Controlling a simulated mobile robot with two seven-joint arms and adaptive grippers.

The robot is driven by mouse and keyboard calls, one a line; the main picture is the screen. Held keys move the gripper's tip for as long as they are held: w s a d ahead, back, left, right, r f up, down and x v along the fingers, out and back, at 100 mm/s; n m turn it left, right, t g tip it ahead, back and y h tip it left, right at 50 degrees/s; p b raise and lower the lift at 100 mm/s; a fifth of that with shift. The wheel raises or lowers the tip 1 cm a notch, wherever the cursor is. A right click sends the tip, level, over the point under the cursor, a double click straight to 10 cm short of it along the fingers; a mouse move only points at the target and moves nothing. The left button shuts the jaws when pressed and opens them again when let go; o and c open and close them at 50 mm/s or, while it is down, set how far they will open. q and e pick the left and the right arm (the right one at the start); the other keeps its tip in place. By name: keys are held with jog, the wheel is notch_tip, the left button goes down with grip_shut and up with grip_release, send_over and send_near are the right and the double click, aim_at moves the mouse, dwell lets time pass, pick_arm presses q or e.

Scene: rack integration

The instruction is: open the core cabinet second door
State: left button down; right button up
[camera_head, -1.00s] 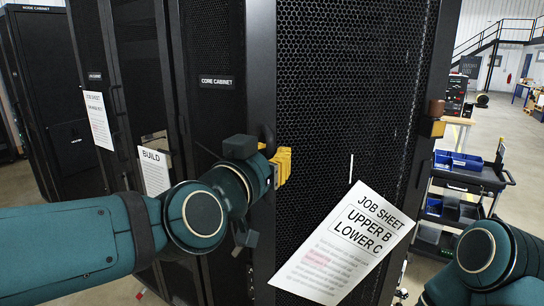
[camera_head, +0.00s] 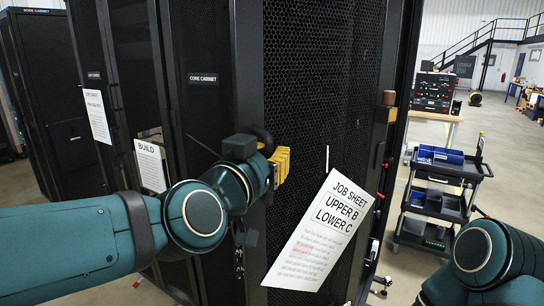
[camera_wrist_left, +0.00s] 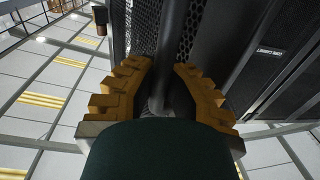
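The core cabinet, with its name label (camera_head: 203,79), stands in front of me, left of centre. A tall black mesh door (camera_head: 325,85) fills the middle and carries a tilted job sheet (camera_head: 322,230). My left gripper (camera_head: 282,165), with yellow fingers, is at the door's near left edge. In the left wrist view, its fingers (camera_wrist_left: 163,68) lie on both sides of a dark upright handle bar (camera_wrist_left: 160,90) and appear closed around it. The arm partly hides the handle in the head view. My right arm shows at the lower right; its gripper is out of frame.
A build sheet (camera_head: 151,165) hangs on the neighbouring cabinet front, and the node cabinet (camera_head: 50,100) stands at far left. A tool cart (camera_head: 440,200) with blue bins stands right of the door. Open floor lies around the cart and behind it.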

pick_arm(q)
jog(key=shift+s+d+f, duration=0.15)
jog(key=shift+s+d, duration=0.1)
jog(key=shift+s, duration=0.1)
pick_arm(e)
jog(key=shift+s+d, duration=0.3)
jog(key=shift+s, duration=0.1)
pick_arm(q)
jog(key=c, duration=1.4)
grip_release()
jog(key=o, duration=0.4)
jog(key=shift+s+a, duration=0.1)
jog(key=shift+a, duration=0.05)
jog(key=shift+s+a, duration=0.1)
pick_arm(e)
jog(key=shift+s+a, duration=0.1)
jog(key=shift+a, duration=0.05)
pick_arm(q)
jog(key=v, duration=1.2)
